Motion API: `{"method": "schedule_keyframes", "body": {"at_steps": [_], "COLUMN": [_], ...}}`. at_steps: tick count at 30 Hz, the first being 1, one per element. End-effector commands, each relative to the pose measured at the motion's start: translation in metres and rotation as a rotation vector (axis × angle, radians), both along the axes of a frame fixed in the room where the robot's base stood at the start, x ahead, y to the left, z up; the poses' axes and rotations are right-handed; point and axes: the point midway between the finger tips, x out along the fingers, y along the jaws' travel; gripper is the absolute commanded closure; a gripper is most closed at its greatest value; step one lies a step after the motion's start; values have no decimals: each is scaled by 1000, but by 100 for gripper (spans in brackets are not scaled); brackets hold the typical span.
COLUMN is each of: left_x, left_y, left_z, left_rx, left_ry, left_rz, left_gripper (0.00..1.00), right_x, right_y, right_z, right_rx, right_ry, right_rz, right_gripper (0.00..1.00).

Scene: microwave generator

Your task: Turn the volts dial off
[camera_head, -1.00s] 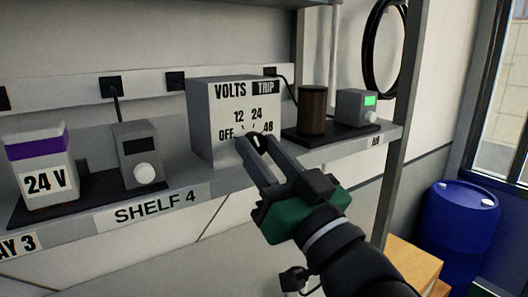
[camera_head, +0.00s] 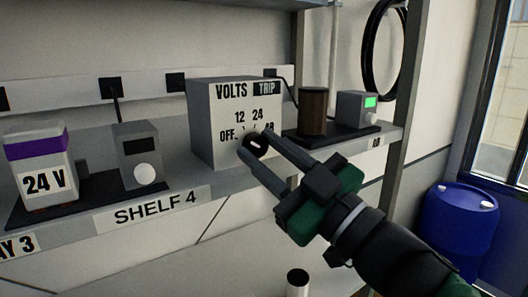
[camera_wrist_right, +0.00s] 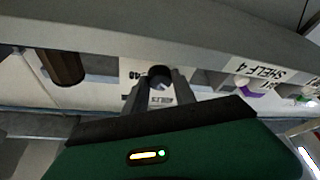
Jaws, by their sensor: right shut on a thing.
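The volts box (camera_head: 237,122) is a light grey box on the shelf, marked VOLTS, TRIP, OFF, 12, 24 and 48. Its black round dial (camera_head: 256,144) with a pale pointer line sits low on the front face. My right gripper (camera_head: 258,143) comes in from the lower right, with one finger on each side of the dial, shut on it. The wrist view, upside down, shows the dark dial (camera_wrist_right: 160,75) between the two fingertips. The fingers partly cover the 48 mark. The pointer's exact setting is hard to tell. My left gripper is not in view.
On the left stand a 24 V battery (camera_head: 40,170) with a purple band and a grey unit with a white knob (camera_head: 145,175). A shelf post (camera_head: 396,160) stands further right.

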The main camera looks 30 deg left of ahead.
Motion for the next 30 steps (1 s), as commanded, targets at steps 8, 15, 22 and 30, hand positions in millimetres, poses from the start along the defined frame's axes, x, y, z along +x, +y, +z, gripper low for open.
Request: {"method": "schedule_keyframes", "body": {"at_steps": [8,15,22,30], "left_x": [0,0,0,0], "left_y": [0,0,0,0], "left_z": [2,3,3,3], "left_rx": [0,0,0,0], "left_ry": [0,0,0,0], "left_rz": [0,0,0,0], "left_gripper": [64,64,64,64], "right_x": [4,4,3,3], "right_y": [1,1,1,1], "right_z": [-7,-7,-8,-7], "right_rx": [-73,-95,-99,-99], "right_ry": [-135,-190,-200,-200], "right_rz": [-2,-2,-1,-1], "right_gripper": [100,100,100,60]}}
